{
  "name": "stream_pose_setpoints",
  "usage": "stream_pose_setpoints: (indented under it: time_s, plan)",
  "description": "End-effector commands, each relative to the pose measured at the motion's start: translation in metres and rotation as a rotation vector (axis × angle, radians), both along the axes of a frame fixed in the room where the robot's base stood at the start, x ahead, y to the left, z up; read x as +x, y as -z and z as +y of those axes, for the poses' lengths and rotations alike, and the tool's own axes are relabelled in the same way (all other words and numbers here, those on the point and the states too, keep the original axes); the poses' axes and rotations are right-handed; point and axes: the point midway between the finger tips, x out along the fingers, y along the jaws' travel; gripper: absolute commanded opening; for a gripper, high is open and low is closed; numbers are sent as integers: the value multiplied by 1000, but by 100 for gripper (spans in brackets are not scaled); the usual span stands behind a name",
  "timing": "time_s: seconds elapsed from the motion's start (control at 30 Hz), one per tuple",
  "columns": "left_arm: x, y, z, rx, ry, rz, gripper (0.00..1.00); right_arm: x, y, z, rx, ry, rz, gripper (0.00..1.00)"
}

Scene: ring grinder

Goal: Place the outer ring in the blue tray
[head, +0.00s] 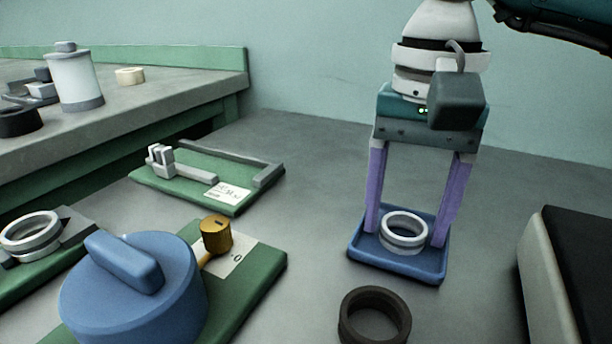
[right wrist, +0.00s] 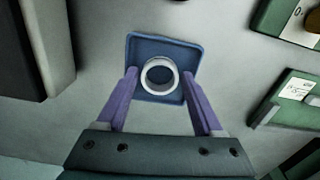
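A silver ring (head: 403,232) lies flat in the blue tray (head: 398,264), near its middle; I take it to be the outer ring. It also shows in the right wrist view (right wrist: 159,76), inside the blue tray (right wrist: 165,43). My right gripper (head: 404,235) points down over the tray, with its purple fingers spread on either side of the ring. In the right wrist view, the fingertips (right wrist: 159,75) stand apart from the ring, with a small gap on each side. My left gripper is in neither view.
A dark ring (head: 374,317) lies in front of the tray. A dark-topped box (head: 580,265) stands at right. At left are a blue round device (head: 133,290), another silver ring on a fixture (head: 31,237) and a green plate with grey rails (head: 205,188). Bare table lies between.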

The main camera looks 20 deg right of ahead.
Motion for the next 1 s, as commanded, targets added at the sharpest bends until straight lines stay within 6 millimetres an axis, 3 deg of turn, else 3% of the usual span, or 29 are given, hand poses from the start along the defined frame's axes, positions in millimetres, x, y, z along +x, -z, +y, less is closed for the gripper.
stream_pose_setpoints:
  time_s: [0.37,0.8,1.0]
  plan:
    - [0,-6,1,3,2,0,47,1,-11,0,0,0,-3,70]
    - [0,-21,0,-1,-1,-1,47,1,-103,0,2,0,-4,70]
    - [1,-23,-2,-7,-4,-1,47,0,-122,0,1,0,-1,70]
